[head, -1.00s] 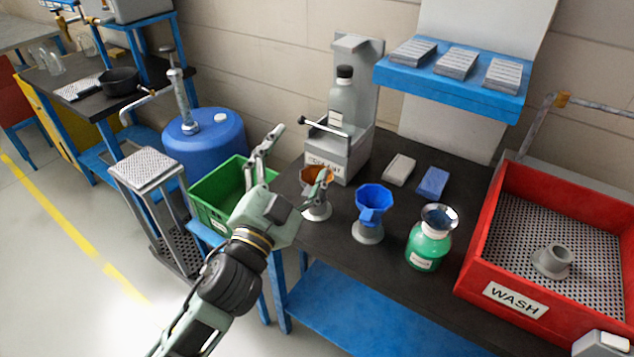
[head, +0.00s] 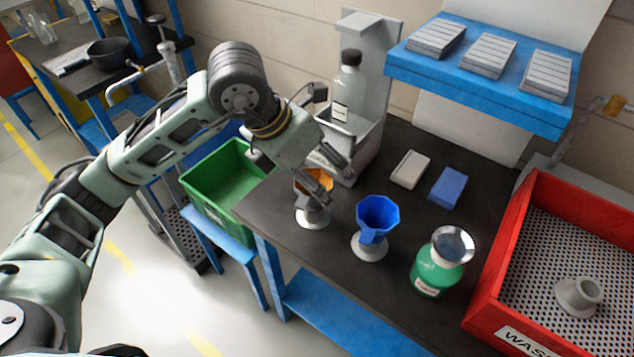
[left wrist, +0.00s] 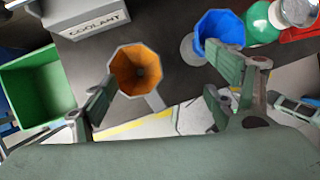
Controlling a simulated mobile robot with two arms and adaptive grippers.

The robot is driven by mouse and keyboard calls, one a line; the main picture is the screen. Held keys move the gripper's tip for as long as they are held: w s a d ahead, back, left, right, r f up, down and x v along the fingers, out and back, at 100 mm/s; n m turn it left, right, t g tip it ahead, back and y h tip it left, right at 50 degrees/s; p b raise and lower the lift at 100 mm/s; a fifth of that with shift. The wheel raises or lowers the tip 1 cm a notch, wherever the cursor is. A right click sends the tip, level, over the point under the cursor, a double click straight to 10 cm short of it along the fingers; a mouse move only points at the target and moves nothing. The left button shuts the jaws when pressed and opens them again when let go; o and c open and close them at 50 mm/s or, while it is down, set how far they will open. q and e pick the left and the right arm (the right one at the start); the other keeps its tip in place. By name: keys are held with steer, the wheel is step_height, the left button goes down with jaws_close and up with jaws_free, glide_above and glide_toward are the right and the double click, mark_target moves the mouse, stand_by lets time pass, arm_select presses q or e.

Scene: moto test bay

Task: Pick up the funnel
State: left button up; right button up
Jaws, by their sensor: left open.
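An orange funnel (head: 306,183) sits upright on a pale stand on the dark bench, partly hidden by my left gripper in the head view. In the left wrist view the orange funnel (left wrist: 138,70) shows its open octagonal mouth, between the fingers and nearer the left one. My left gripper (head: 332,184) is open and empty above and close to it; contact cannot be told. A blue funnel (head: 376,216) stands on a similar stand to the right, and also shows in the wrist view (left wrist: 219,28). A metal funnel (head: 454,243) sits in the green bottle's mouth. My right gripper is out of view.
A grey coolant holder (head: 352,150) with a bottle stands close behind the orange funnel. A green bin (head: 225,185) is left of the bench. The green bottle (head: 432,276) and red wash tray (head: 490,280) stand right. A blue shelf (head: 480,75) overhangs the back.

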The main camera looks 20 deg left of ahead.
mark_target(311, 201)
arm_select(q)
steer(key=a, duration=0.1)
steer(key=w+a+f+y, duration=0.1)
steer(key=a, duration=0.1)
steer(key=shift+w+f+n+y, duration=0.25)
steer(key=shift+w+n+y, duration=0.05)
steer(key=shift+w+y, duration=0.1)
steer(key=shift+w+d+f+p, duration=0.1)
steer(key=shift+d+f+p, duration=0.05)
steer(key=shift+f+p, duration=0.25)
steer(key=p+x, duration=0.1)
steer(key=x, duration=0.3)
steer(key=shift+w+d+f+p, duration=0.1)
steer(key=shift+f+p, duration=0.25)
steer(key=shift+f, duration=0.05)
steer(key=c, duration=1.1)
steer(key=shift+c, duration=0.2)
